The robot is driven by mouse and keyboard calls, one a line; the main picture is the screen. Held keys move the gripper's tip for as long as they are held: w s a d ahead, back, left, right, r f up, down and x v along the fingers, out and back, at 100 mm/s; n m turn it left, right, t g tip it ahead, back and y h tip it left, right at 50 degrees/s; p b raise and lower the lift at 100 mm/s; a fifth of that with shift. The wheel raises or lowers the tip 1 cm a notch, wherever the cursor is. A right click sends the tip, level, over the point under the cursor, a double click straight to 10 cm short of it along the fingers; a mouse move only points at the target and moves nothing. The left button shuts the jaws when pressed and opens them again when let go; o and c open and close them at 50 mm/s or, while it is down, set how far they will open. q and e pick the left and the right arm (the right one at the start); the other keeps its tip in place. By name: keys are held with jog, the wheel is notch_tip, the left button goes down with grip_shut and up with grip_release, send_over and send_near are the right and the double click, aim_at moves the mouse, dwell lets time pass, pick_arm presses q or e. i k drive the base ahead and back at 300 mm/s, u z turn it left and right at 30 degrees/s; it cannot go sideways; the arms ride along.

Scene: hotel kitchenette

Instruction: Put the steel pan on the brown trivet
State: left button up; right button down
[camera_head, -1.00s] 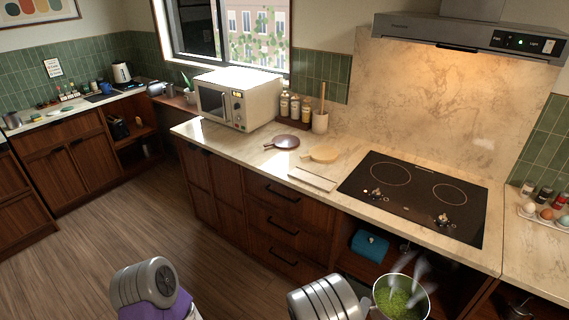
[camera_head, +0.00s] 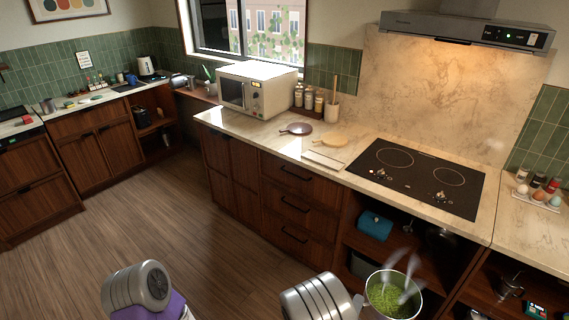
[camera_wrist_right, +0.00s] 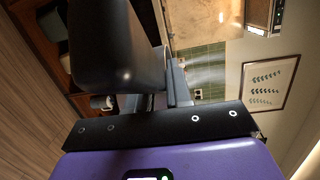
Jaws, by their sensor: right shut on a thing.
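The steel pan (camera_head: 372,309) is at the bottom of the head view, in front of the counter and below the cooktop. It holds green food and steams. My right gripper (camera_head: 358,302) is shut on the pan at its left side, holding it up; the grip itself is mostly hidden. In the right wrist view the dark gripper parts (camera_wrist_right: 170,85) show, but I cannot make out the pan clearly. My left gripper is out of view.
The microwave (camera_head: 257,90) stands behind left; the black cooktop (camera_head: 415,178) is to the right. Open shelves (camera_head: 350,232) lie below the cooktop. Floor at left is clear.

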aim_at(290, 132)
jog(key=u, duration=0.8)
jog(key=i, duration=1.55)
jog(key=z, duration=0.35)
